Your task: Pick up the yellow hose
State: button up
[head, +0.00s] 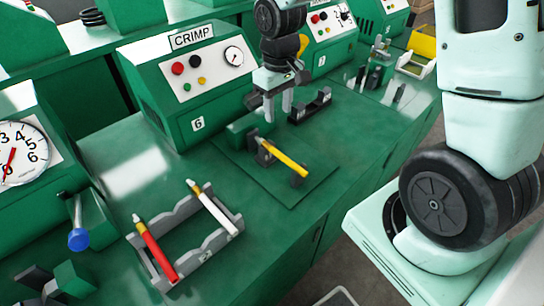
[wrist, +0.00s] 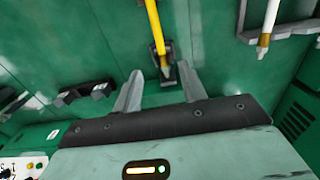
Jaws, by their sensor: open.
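The yellow hose (head: 287,160) is a slim rod with a pale metal tip. It lies tilted on a dark grey holder (head: 263,148) on a green plate of the bench. In the wrist view the yellow hose (wrist: 154,27) runs up from the dark holder (wrist: 163,76), top centre. My gripper (head: 278,116) is open and empty, pointing down above and behind the hose's tip end, apart from it. In the wrist view the fingers of my gripper (wrist: 160,70) stand either side of the tip and holder in the picture; the exact height gap is unclear.
A grey rack (head: 190,235) at lower left holds a red hose (head: 153,248) and a white hose (head: 212,207). A dark empty-looking cradle (head: 311,107) stands right of my gripper. The green CRIMP machine (head: 190,75) stands behind. The bench in front of the hose is clear.

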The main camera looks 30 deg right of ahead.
send_over(279, 152)
notch_tip(279, 152, down, 9)
jog(key=shift+a+r+p, duration=0.15)
jog(key=shift+p, duration=0.15)
jog(key=shift+f+p, duration=0.55)
jog(key=shift+f, duration=2.2)
grip_shut()
